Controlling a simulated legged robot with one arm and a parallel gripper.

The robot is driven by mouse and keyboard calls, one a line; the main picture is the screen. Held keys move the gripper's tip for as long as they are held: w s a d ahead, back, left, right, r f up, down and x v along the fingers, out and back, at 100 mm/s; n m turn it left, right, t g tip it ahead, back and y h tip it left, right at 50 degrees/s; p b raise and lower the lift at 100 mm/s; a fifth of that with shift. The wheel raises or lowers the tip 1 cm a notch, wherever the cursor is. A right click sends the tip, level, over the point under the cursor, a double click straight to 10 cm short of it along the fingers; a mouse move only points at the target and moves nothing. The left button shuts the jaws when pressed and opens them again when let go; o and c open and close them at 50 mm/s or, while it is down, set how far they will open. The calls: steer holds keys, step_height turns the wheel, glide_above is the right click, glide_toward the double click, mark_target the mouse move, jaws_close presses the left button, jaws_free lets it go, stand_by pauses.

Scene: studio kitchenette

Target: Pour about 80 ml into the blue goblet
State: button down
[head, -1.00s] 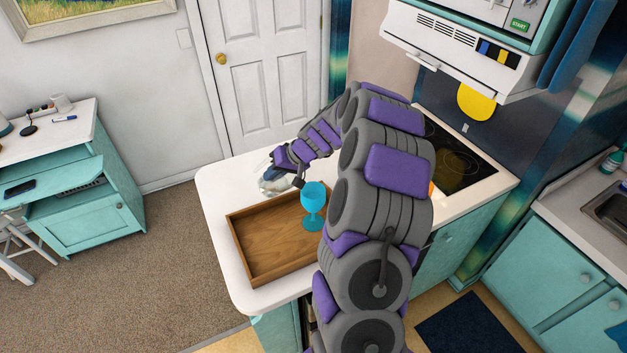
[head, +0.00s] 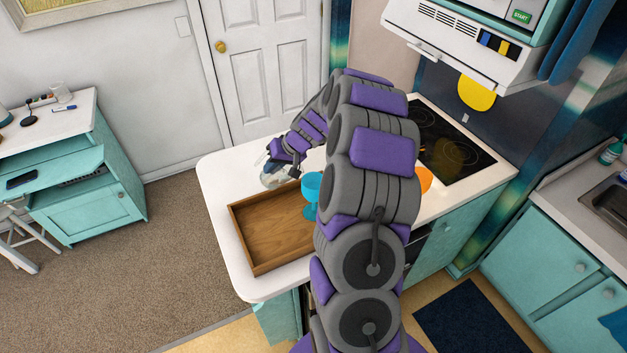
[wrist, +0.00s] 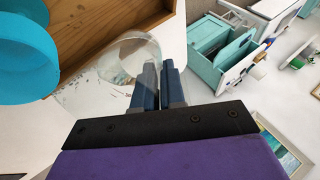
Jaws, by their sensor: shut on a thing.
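The blue goblet (head: 312,188) stands upright at the right side of the wooden tray (head: 240,238), partly hidden by my arm. Its bowl also shows large at the left edge of the wrist view (wrist: 25,55). My gripper (wrist: 159,68) is shut on a clear glass vessel (wrist: 95,85), held beside the goblet. In the head view the vessel (head: 272,177) is at the tray's far edge, below my gripper (head: 285,160). I cannot tell its liquid level, or whether it touches the counter.
The white counter (head: 215,180) is clear left of the tray. An orange object (head: 425,179) sits right of my arm, near the black cooktop (head: 450,145). A range hood (head: 440,45) hangs above. A teal desk (head: 85,205) stands at far left.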

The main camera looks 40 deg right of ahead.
mark_target(261, 176)
steer(key=shift+p, duration=0.35)
steer(key=f+p, duration=0.1)
steer(key=w+a+f+g+h+p, duration=0.1)
steer(key=f+p, duration=0.1)
steer(key=shift+w+a+g, duration=0.15)
steer(key=shift+w+g, duration=0.15)
steer(key=w+a+f+g+h+p, duration=0.1)
steer(key=p, duration=0.5)
steer(key=shift+w+f+g+h, duration=0.25)
steer(key=shift+w+g+h, duration=0.05)
steer(key=shift+h, duration=0.1)
steer(key=shift+w+a+f+g+p, duration=0.1)
steer(key=shift+a+f+g+p, duration=0.2)
steer(key=shift+p, duration=0.6)
steer(key=w+f+g+h+b, duration=0.1)
steer(key=a+f+h, duration=0.1)
steer(key=shift+w+a+f+g+b, duration=0.15)
steer(key=shift+w+f+g+b, duration=0.15)
steer(key=shift+w+g+b, duration=0.1)
steer(key=shift+a, duration=0.1)
